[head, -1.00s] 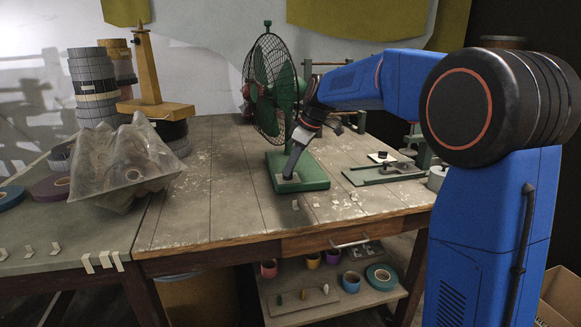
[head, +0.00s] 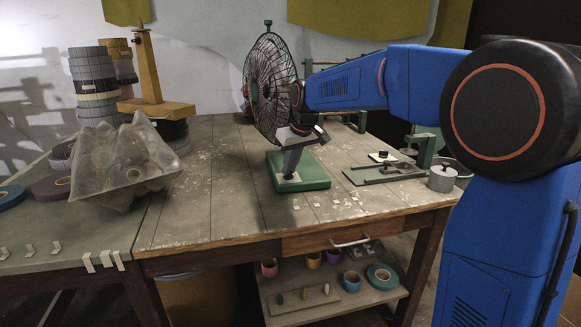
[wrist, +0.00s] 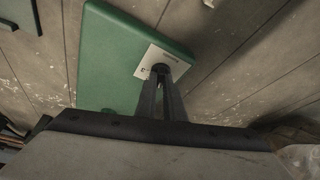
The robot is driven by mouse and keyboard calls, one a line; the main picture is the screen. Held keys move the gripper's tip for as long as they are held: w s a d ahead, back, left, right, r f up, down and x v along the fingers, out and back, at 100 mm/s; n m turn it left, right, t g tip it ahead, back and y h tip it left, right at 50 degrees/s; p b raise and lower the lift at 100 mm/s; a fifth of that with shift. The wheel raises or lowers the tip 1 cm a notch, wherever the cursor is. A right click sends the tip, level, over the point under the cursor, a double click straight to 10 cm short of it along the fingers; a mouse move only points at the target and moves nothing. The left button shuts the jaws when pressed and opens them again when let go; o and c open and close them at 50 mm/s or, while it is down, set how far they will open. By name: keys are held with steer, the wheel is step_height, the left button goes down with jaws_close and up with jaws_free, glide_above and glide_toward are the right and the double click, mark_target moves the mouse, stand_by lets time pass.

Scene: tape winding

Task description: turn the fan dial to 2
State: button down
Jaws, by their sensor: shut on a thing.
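The green fan (head: 268,88) stands on the table with its caged head facing left. Its green base (head: 318,172) has a white dial plate (head: 292,179) on top. The base (wrist: 110,65) and the plate (wrist: 186,66) show in the wrist view. My gripper (head: 288,172) points down at the plate. In the wrist view my gripper (wrist: 161,78) is shut on the dark dial (wrist: 160,69), and its fingers hide most of it. A small digit shows left of the dial, too small to read surely. The dial's pointer is hidden.
A green jig (head: 385,173) and a metal tin (head: 442,178) stand right of the fan. A crumpled clear plastic piece (head: 125,165) and stacked tape rolls (head: 93,85) are at the left. The table between them and the fan is clear.

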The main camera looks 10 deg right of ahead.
steer(key=m, duration=0.1)
steer(key=m+h, duration=0.1)
steer(key=m, duration=0.2)
steer(key=shift+a+t+h, duration=0.25)
steer(key=shift+t+h, duration=0.05)
steer(key=shift+h, duration=0.1)
steer(key=shift+a+m+h, duration=0.1)
steer(key=shift+m+h, duration=0.6)
steer(key=shift+m, duration=1.3)
steer(key=c, duration=1.9)
jaws_free()
steer(key=shift+o, duration=0.2)
steer(key=v, duration=1.7)
steer(key=shift+w+r, duration=0.15)
steer(key=shift+r, duration=0.15)
